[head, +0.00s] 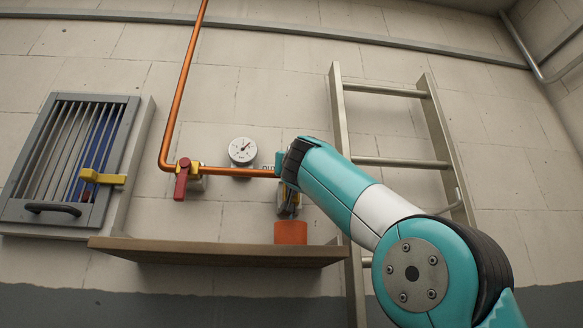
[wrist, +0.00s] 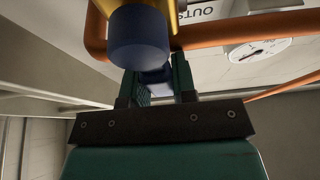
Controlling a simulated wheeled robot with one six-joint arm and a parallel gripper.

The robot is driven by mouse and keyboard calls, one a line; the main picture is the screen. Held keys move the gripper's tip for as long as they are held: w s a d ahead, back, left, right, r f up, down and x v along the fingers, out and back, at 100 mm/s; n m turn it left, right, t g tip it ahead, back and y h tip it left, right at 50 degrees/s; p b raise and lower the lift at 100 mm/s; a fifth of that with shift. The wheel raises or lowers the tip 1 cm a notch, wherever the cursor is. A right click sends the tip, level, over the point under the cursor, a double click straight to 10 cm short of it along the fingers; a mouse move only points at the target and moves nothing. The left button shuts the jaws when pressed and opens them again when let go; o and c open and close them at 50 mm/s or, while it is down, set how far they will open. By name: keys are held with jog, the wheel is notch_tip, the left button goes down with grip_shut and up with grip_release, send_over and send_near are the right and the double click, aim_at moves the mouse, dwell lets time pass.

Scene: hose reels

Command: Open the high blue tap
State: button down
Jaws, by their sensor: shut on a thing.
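The blue tap shows close up in the wrist view, with a brass-yellow body (wrist: 163,12) and a thick round blue part (wrist: 140,40) facing the camera. My gripper (wrist: 155,78) is shut on a narrower blue piece, the tap's handle (wrist: 158,74), held between its two dark green fingers. How far the handle is turned cannot be told. In the head view my gripper (head: 287,203) is at the right end of the copper pipe, and my teal arm hides most of the tap there.
A red-handled tap (head: 182,180) is left on the copper pipe (head: 225,171), beside a round gauge (head: 242,151). Below are a wooden shelf (head: 190,250) and an orange block (head: 291,232). A ladder (head: 400,162) stands right; a slatted cabinet (head: 70,165) hangs left.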

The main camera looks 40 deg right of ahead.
jog(key=shift+f, duration=0.15)
jog(key=c, duration=0.9)
grip_release()
jog(key=shift+s, duration=0.1)
jog(key=shift+b+v, duration=3.9)
jog(key=shift+v, duration=4.75)
jog(key=shift+a, duration=0.15)
